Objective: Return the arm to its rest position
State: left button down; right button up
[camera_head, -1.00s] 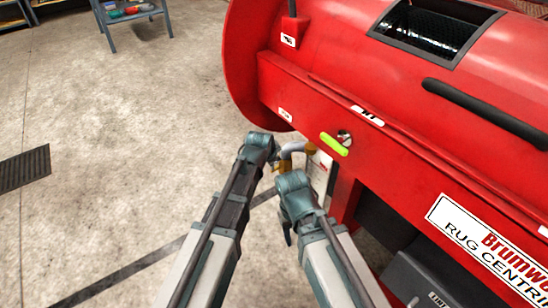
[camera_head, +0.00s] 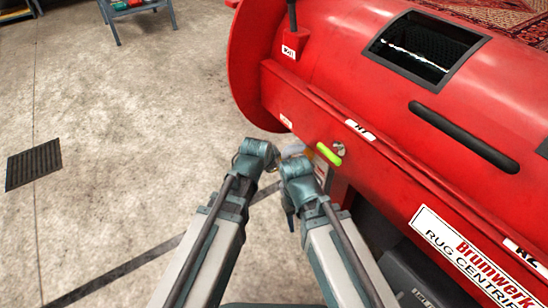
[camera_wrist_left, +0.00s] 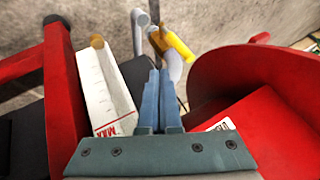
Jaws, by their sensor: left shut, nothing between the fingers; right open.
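My left gripper (camera_wrist_left: 158,100) shows in the left wrist view, its two blue-grey fingers shut together with nothing between them. They point toward a grey pipe with a yellow part (camera_wrist_left: 174,44); I cannot tell whether they touch it. In the head view the left arm's forward end hides the left fingers. My right gripper (camera_head: 290,216) is mostly hidden behind its own arm; only a small dark part shows beneath the forward joint. Both arms reach forward, side by side, to the red rug centrifuge (camera_head: 330,75).
The centrifuge fills the right side, with a lime-green handle (camera_head: 329,154) on its front rail and an open hatch. A white box (camera_wrist_left: 106,90) stands left of the left fingers. Concrete floor on the left is clear around a dark floor grate (camera_head: 34,164). A small table stands behind.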

pick_arm(q)
jog(key=shift+s, duration=0.1)
jog(key=s+a+n+g+y+p, duration=0.35)
jog(key=s+n+g, duration=0.45)
jog(key=s, duration=1.1)
notch_tip(320, 180, up, 37)
jog(key=p, duration=3.7)
jog(key=shift+p, duration=0.4)
pick_arm(e)
notch_tip(320, 180, up, 41)
jog(key=shift+r, duration=0.2)
pick_arm(q)
jog(key=shift+s+a+f, duration=0.1)
jog(key=shift+a, duration=0.05)
pick_arm(e)
jog(key=shift+a, duration=0.1)
